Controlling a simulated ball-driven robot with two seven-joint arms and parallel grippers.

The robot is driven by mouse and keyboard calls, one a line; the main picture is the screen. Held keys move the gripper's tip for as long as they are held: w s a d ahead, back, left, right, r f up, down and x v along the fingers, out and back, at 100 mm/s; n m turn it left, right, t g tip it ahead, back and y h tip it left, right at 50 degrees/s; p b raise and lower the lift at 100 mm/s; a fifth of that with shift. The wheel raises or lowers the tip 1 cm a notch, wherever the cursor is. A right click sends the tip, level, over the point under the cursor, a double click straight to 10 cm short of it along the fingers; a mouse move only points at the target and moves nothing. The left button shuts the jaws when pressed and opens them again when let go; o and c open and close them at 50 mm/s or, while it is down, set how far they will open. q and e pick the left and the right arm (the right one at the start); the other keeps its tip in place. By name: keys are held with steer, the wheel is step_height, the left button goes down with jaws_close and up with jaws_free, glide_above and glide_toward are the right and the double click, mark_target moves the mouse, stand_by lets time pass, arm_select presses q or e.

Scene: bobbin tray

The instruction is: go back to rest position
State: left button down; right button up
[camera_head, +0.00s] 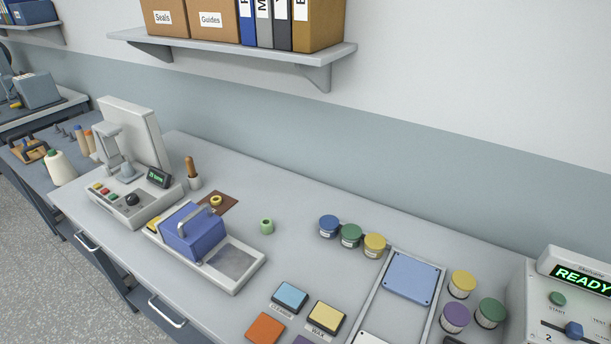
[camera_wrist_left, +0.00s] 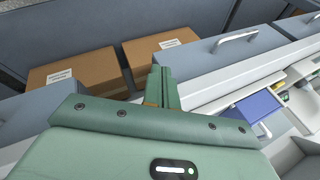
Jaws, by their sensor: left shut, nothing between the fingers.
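My left gripper (camera_wrist_left: 160,88) shows in the left wrist view, its green fingers together with nothing between them. It is in front of the workbench, with the drawer fronts and cardboard boxes beyond it. It does not touch anything that I can see. In the head view neither gripper nor arm shows. My right gripper is in neither view.
Cardboard boxes (camera_wrist_left: 75,85) lie near a grey drawer (camera_wrist_left: 215,60). A shelf (camera_head: 235,48) hangs above.

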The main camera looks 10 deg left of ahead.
arm_select(q)
steer(key=s+d+f+g+h+b, duration=0.1)
steer(key=s+f, duration=0.3)
steer(key=f, duration=0.4)
steer(key=s+d+f+n+g+b, duration=0.1)
steer(key=s+f, duration=0.2)
steer(key=f, duration=0.5)
steer(key=s+f+g+h+b, duration=0.1)
steer(key=s+f, duration=0.3)
steer(key=f, duration=0.4)
steer(key=s+f+n+g+b, duration=0.1)
steer(key=s+f+n+b, duration=0.1)
steer(key=s+f, duration=0.6)
steer(key=s, duration=0.5)
steer(key=shift+a+f+g+h, duration=0.2)
steer(key=shift+f+g+h, duration=0.1)
steer(key=shift+f+h, duration=0.1)
